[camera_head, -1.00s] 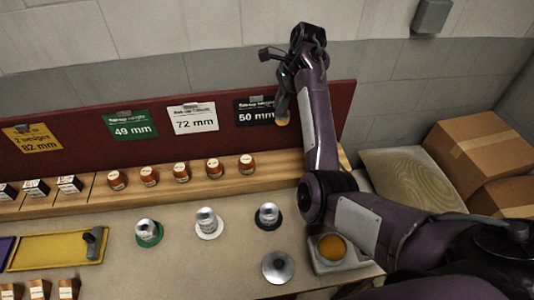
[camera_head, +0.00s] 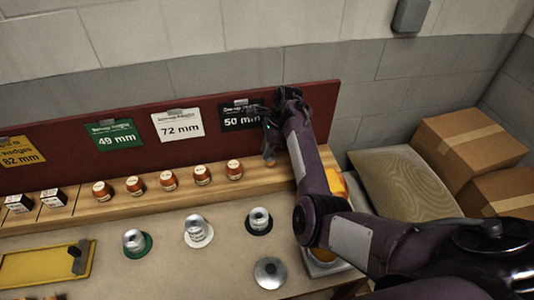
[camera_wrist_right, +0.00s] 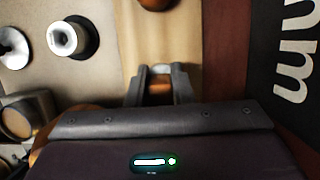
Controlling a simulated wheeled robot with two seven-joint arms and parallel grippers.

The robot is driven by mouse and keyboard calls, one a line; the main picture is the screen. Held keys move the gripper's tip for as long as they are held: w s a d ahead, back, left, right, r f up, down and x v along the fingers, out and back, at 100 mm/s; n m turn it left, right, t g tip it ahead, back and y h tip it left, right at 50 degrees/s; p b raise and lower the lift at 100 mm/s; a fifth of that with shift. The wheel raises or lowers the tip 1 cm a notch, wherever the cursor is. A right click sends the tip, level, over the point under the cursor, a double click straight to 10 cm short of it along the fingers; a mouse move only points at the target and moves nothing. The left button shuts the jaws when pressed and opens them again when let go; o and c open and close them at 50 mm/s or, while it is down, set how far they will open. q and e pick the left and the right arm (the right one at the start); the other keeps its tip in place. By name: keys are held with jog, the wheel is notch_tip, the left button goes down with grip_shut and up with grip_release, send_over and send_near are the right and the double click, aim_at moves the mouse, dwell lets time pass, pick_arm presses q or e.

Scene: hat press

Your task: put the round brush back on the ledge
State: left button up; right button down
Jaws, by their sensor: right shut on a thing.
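My right gripper (camera_head: 268,158) is low over the right end of the wooden ledge (camera_head: 120,205), just below the black 50 mm card. It is shut on a small brown thing with a pale tip, which I take for the round brush; it shows between the fingers in the right wrist view (camera_wrist_right: 160,87). The fingers hide most of it. Wood lies behind it in that view; I cannot tell whether it touches the ledge. My left gripper is not in view.
Several orange-brown jars (camera_head: 234,169) line the ledge left of the gripper. A dark red backboard (camera_head: 60,145) with cards rises behind. Metal pieces on green, white and black bases (camera_head: 258,221) stand in front. Cardboard boxes (camera_head: 465,143) are at the right.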

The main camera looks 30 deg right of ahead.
notch_tip(320, 180, down, 2)
jog(key=shift+f, duration=0.25)
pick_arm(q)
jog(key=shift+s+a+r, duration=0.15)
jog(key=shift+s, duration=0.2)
pick_arm(e)
jog(key=shift+f, duration=0.3)
jog(key=shift+f, duration=0.15)
jog(key=c, duration=1.3)
grip_release()
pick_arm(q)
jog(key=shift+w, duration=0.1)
pick_arm(e)
jog(key=shift+r, duration=0.2)
pick_arm(q)
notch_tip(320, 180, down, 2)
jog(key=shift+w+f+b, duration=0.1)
jog(key=shift+b, duration=0.9)
pick_arm(e)
jog(key=v, duration=1.2)
